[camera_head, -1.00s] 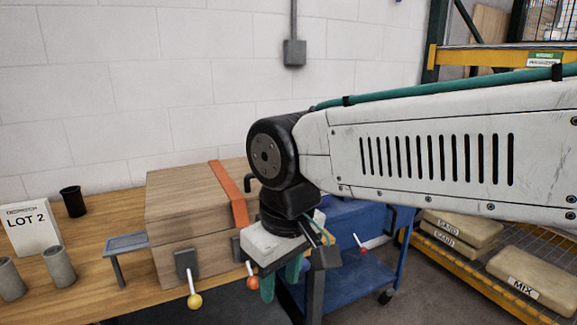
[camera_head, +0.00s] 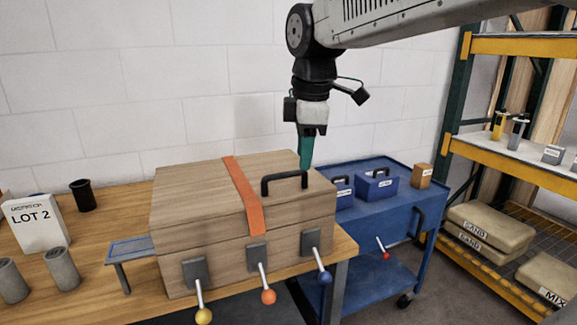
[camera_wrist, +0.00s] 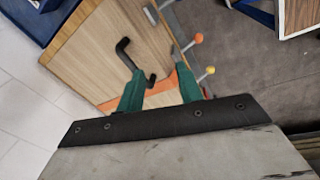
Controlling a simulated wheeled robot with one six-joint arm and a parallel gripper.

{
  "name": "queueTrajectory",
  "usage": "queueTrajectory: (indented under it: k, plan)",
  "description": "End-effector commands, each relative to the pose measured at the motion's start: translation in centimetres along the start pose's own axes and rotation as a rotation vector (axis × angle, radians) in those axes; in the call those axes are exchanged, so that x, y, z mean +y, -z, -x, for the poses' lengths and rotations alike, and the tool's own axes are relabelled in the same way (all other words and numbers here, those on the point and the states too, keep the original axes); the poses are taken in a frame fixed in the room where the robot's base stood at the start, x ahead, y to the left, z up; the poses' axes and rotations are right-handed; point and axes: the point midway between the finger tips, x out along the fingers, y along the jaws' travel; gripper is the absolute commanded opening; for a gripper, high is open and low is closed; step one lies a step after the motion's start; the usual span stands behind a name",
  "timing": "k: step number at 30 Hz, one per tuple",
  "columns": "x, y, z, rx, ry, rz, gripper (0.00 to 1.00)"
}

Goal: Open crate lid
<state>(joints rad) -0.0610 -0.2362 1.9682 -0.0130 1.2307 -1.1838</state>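The wooden crate (camera_head: 195,215) sits on the bench with its lid (camera_head: 200,180) shut. An orange strap (camera_head: 240,190) crosses the lid. A black handle (camera_head: 284,179) stands on the lid's right part. Three front latches have levers hanging down, with yellow (camera_head: 203,316), orange (camera_head: 268,297) and blue (camera_head: 325,278) knobs. My gripper (camera_head: 306,163) points down at the lid's right side, near the handle. In the wrist view my gripper (camera_wrist: 160,74) is open and empty, its teal fingers apart; the handle (camera_wrist: 133,62) shows by the left finger. I cannot tell whether they touch.
A blue cart (camera_head: 400,190) with small blue boxes stands right of the bench. A shelf with sacks (camera_head: 490,222) is farther right. A small blue-topped stand (camera_head: 130,250), grey cylinders (camera_head: 62,270), a black cup (camera_head: 82,195) and a LOT 2 sign (camera_head: 35,222) are at left.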

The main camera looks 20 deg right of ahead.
Motion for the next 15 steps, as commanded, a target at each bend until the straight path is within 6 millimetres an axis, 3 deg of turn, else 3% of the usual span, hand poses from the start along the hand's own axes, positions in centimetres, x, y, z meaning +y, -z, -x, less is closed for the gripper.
queueTrajectory:
  k: [1, 3, 6, 10, 15]
  plan:
    - [1.8, 0.9, 0.0, 0.001, -0.002, 0.089, 0.36]
    - [3.6, 1.9, 0.1, 0.003, -0.009, 0.193, 0.36]
    - [5.0, 2.6, 0.1, 0.004, -0.013, 0.286, 0.36]
    - [5.6, 2.8, -0.8, 0.004, -0.016, 0.324, 0.36]
    - [5.5, 2.8, -3.4, 0.003, -0.014, 0.323, 0.36]
